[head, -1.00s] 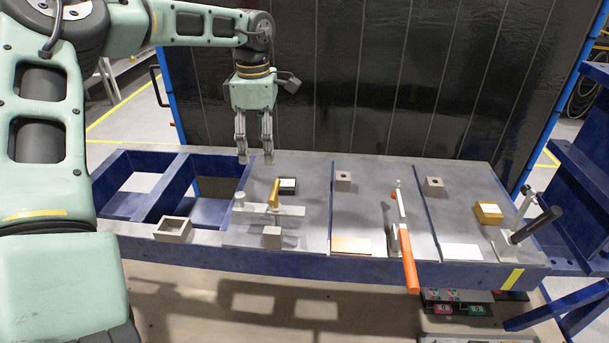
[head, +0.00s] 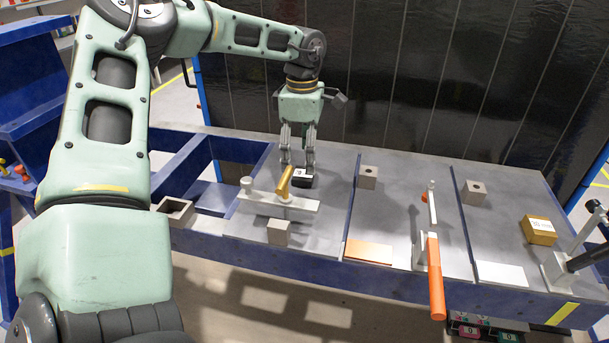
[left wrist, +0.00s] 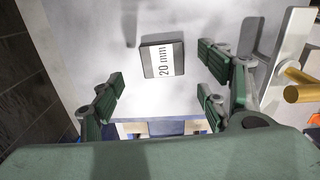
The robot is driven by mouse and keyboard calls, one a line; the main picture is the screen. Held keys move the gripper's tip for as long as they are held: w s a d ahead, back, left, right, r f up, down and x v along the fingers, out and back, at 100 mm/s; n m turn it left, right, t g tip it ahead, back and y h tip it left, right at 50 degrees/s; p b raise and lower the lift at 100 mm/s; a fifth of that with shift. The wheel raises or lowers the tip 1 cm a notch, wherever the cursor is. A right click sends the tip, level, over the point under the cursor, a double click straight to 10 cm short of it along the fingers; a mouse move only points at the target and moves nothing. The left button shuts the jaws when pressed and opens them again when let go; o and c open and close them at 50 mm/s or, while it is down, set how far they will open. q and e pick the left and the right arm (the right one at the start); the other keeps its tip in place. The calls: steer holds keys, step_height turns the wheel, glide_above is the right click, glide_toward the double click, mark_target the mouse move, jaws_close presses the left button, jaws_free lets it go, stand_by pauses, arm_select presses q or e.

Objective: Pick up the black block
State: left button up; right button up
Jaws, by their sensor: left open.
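The black block (head: 302,179) lies on the grey table top behind the brass-handled clamp. In the left wrist view the black block (left wrist: 162,59) shows a white label reading "20 mm". My left gripper (head: 297,163) is open above the block, its fingers pointing down. In the left wrist view the fingers of my left gripper (left wrist: 160,90) stand apart on both sides, with the block between and a little beyond them. They do not appear to touch it. My right gripper is not in view.
The clamp bar (head: 260,203) with its brass handle (head: 285,181) stands close in front of the block. Grey blocks (head: 278,233) and (head: 367,177), an orange-handled clamp (head: 435,275) and a yellow box (head: 538,230) are spread around. An open blue frame is at left.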

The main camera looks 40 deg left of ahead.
mark_target(304, 173)
arm_select(q)
steer(key=f, duration=0.1)
steer(key=f+p, duration=0.1)
steer(key=f, duration=0.1)
steer(key=shift+s+d+f, duration=0.15)
steer(key=shift+d+f, duration=0.1)
steer(key=shift+f, duration=0.1)
steer(key=shift+f+p, duration=0.3)
steer(key=shift+f, duration=0.2)
steer(key=shift+r, duration=0.1)
steer(key=shift+c, duration=0.9)
steer(key=c, duration=1.5)
